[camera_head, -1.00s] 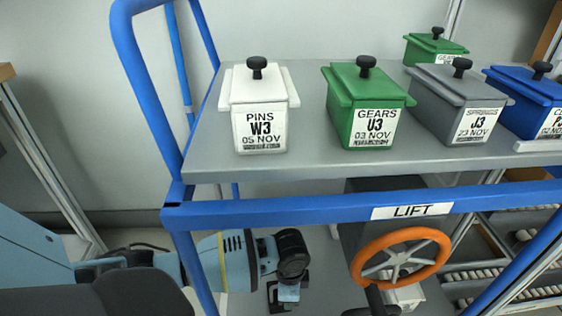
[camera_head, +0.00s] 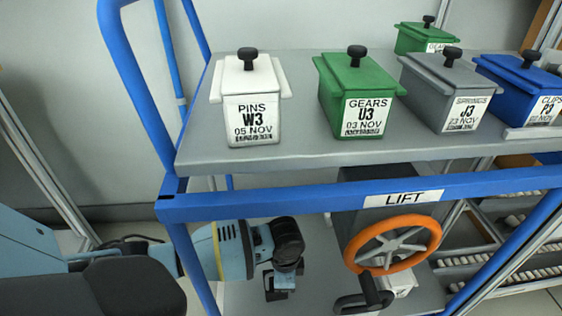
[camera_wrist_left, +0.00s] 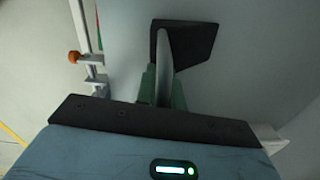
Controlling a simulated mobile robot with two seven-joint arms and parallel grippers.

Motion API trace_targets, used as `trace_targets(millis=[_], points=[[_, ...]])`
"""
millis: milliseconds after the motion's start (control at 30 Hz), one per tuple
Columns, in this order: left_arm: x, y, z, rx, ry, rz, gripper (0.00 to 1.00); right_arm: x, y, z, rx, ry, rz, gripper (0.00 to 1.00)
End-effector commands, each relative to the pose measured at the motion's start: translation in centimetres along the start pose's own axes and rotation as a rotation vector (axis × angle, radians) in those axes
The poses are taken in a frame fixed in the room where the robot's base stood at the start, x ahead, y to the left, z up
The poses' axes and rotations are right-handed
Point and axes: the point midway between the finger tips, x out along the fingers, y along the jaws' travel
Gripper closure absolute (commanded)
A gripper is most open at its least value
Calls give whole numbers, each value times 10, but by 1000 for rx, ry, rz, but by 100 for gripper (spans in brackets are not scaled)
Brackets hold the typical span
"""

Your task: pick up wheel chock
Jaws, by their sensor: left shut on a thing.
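The wheel chock (camera_wrist_left: 197,42) is a dark, wedge-like block in the left wrist view, with a grey upright piece along it. My left gripper (camera_wrist_left: 164,88) has its greenish fingers on both sides of this grey piece and is shut on the chock. In the head view my left gripper (camera_head: 284,283) points down below the cart's blue rail, and a dark part of the chock (camera_head: 273,294) shows beside its tips. I cannot tell whether the chock touches the lower deck. My right gripper is in neither view.
A blue-framed cart bears lidded bins on its grey upper shelf (camera_head: 300,150). Its front rail (camera_head: 300,207) crosses above my left gripper. An orange-rimmed handwheel (camera_head: 430,232) with a black crank handle stands right of the gripper. Roller racks (camera_head: 490,262) lie farther right.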

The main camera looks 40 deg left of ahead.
Motion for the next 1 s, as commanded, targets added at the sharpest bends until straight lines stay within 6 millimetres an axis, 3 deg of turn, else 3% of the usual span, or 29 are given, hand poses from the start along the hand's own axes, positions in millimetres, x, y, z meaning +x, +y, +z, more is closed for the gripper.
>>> trace_targets(millis=[300,500,1000], points=[[-63,-2,-1,-1,6,-6,100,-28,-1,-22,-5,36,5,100],[-89,-2,-1,-1,4,-3,100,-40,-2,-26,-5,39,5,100],[-95,-1,0,-1,1,-1,100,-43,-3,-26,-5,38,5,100]])
